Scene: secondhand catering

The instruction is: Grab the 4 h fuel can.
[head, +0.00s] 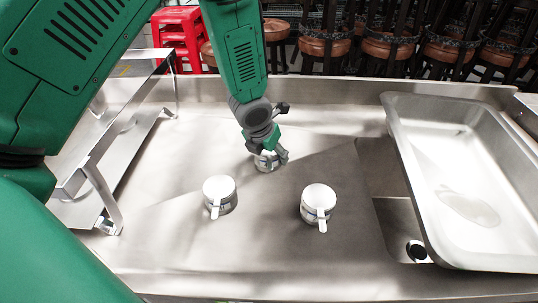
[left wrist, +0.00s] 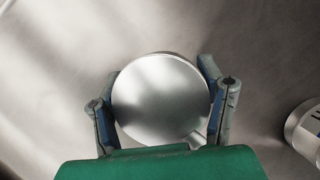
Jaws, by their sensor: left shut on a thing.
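Three small silvery fuel cans with round lids and tabs are on the steel counter. My left gripper (head: 269,156) is shut on the far can (head: 264,165), which is partly hidden behind the fingers. In the left wrist view this can's round lid (left wrist: 160,98) sits between the two fingers, with its tab at the lower right. The near left can (head: 219,194) and the near right can (head: 318,203) stand upright, apart from the gripper. I cannot read any label, so I cannot tell which is the 4 h can. My right gripper is not in view.
A large steel pan (head: 420,185) lies along the right, over a recess in the counter. A metal shelf stand (head: 100,175) is at the left. Stools (head: 390,50) and a red stool stack (head: 180,35) stand behind the counter. Bare counter surrounds the cans.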

